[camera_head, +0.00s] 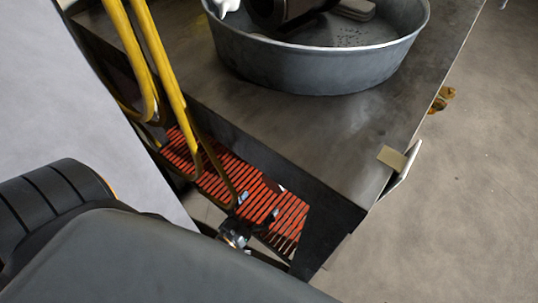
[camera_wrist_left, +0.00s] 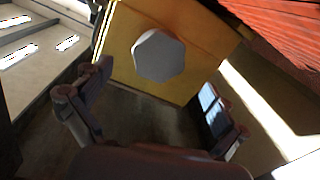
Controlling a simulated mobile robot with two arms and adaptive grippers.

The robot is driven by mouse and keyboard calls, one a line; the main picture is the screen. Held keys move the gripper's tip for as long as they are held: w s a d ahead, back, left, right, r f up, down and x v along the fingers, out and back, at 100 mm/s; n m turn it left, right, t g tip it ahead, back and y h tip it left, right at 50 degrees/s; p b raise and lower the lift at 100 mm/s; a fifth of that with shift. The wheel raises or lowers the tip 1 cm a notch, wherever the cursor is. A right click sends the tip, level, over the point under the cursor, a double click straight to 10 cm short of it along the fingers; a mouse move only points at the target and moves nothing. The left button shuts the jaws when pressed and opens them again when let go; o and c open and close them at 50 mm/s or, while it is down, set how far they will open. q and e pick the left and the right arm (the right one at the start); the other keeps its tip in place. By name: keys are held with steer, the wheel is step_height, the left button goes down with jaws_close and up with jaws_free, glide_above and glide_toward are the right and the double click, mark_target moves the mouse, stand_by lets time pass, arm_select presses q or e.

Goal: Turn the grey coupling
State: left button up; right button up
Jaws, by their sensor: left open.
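The grey coupling (camera_wrist_left: 159,55) shows in the left wrist view as a pale, many-sided knob on the front of a yellow block (camera_wrist_left: 117,38). My left gripper (camera_wrist_left: 156,80) is open, with one finger to the left of the coupling and one to the lower right. The fingers look apart from it, and nothing is held between them. In the head view my left gripper (camera_head: 240,225) shows only in part, low by the red slats, with my dark arm in front. I cannot make out the coupling in the head view. My right gripper is not in view.
A metal table (camera_head: 180,62) holds a round grey tub (camera_head: 310,72) with a dark motor-like part (camera_head: 283,10) inside. Yellow rails (camera_head: 165,65) and a red slatted surface (camera_head: 255,195) lie beside and below the table edge. Open floor (camera_head: 470,180) is at the right.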

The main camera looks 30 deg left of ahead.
arm_select(q)
steer(key=s, duration=0.4)
steer(key=shift+s+a, duration=0.2)
steer(key=shift+s, duration=0.2)
